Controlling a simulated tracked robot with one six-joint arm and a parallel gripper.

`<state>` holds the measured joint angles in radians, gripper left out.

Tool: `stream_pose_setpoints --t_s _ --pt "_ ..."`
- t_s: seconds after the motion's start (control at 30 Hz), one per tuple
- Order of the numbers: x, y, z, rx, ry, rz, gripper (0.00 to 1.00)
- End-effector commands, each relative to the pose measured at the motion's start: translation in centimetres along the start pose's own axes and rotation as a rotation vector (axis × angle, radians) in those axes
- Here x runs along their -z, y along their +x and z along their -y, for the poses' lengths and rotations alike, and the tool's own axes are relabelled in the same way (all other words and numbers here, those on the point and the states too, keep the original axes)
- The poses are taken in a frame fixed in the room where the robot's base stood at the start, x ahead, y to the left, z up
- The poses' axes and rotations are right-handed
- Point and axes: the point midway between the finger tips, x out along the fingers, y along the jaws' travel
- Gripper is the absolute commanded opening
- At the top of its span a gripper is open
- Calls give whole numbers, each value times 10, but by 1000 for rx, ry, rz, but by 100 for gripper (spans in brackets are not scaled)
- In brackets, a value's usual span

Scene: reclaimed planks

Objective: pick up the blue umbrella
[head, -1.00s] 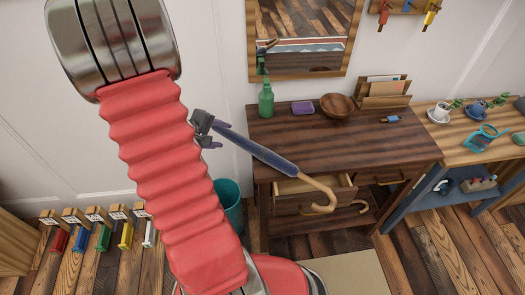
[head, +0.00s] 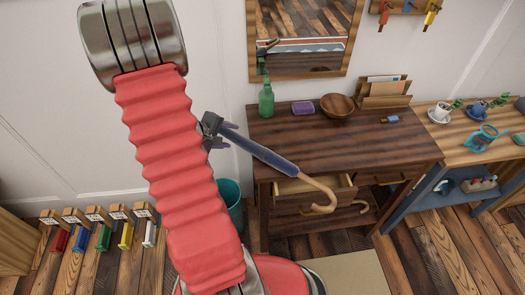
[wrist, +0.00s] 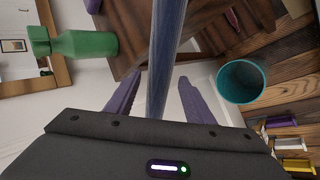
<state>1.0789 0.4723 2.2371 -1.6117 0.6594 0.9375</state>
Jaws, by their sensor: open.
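The blue umbrella (head: 262,153) has a dark blue folded canopy and a hooked wooden handle (head: 326,196). In the head view it slants across the left front of the dark wooden table, its handle hanging in front of the open drawer. My gripper (head: 216,134) is at its far left end, just off the table's left side. In the wrist view the umbrella (wrist: 166,60) runs between the two purple fingers of my gripper (wrist: 156,98). The fingers are open, with a gap on each side of the shaft. My red arm stands just left of the gripper.
The dark table (head: 340,142) carries a green bottle (head: 266,101), a purple block (head: 303,108), a wooden bowl (head: 337,105) and a letter holder (head: 383,92). A teal bin (head: 231,197) stands below on the left. The open drawer (head: 313,191) juts out in front.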

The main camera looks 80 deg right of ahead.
Motion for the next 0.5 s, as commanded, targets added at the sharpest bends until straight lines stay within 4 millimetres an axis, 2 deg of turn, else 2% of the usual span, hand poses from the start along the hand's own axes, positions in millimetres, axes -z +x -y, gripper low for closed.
stream_pose_setpoints --t_s 0.2,0.5 --pt "0 0 0 0 0 0 48" --pt "0 0 0 0 0 1 26"
